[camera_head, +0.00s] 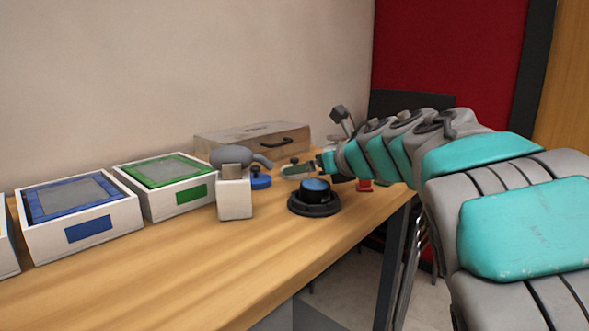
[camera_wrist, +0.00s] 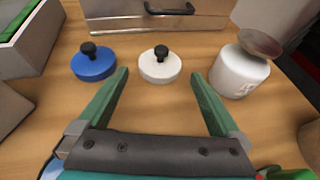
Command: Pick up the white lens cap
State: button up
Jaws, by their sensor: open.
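The white lens cap (camera_wrist: 160,67) is a flat white disc with a black knob on top. In the wrist view it lies on the wooden table, centred ahead of my gripper (camera_wrist: 160,78). My gripper is open, with its two green fingers apart on either side of the line to the cap. The cap is just beyond the fingertips, and nothing is between the fingers but table. In the head view my gripper (camera_head: 300,170) is small at the end of my arm, and I cannot make out the white cap clearly there.
A blue cap (camera_wrist: 93,63) lies left of the white one; it also shows in the head view (camera_head: 260,182). A white jar (camera_wrist: 238,74) stands close on the right. A case with a handle (camera_wrist: 150,18) stands behind. White trays (camera_head: 165,200) line the table's left.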

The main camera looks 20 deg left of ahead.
aim_at(294, 161)
jog(key=x, duration=0.3)
jog(key=shift+w+a+r+p, duration=0.1)
jog(key=shift+a+r+p, duration=0.05)
jog(key=shift+a+p, duration=0.15)
jog(key=shift+w+a+f, duration=0.3)
jog(key=shift+w+a, duration=0.15)
jog(key=c, duration=1)
